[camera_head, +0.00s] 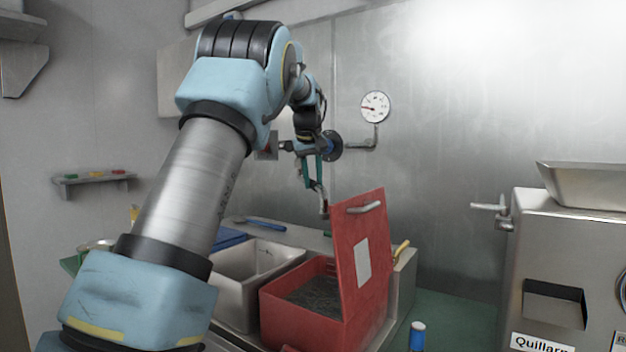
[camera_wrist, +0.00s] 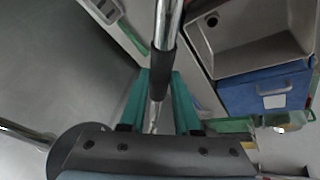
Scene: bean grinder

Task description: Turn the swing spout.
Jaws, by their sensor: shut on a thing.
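The swing spout is a chrome tube with a black sleeve (camera_wrist: 165,68). It runs from the top edge of the wrist view down between my fingers. In the head view its lower end (camera_head: 324,209) hangs just left of the open red lid. My gripper (camera_head: 316,184) is out at the back wall, pointing down. Its teal fingers (camera_wrist: 161,75) are shut on the spout around the black sleeve, one on each side. The spout's wall joint is mostly hidden behind my gripper and wrist in the head view.
A red box (camera_head: 303,313) with its lid raised stands close below the spout. A metal basin (camera_head: 242,305) sits left of it, with a blue box (camera_wrist: 268,98) beyond. A pressure gauge (camera_head: 375,107) juts from the wall. A steel machine (camera_head: 530,255) stands at the right.

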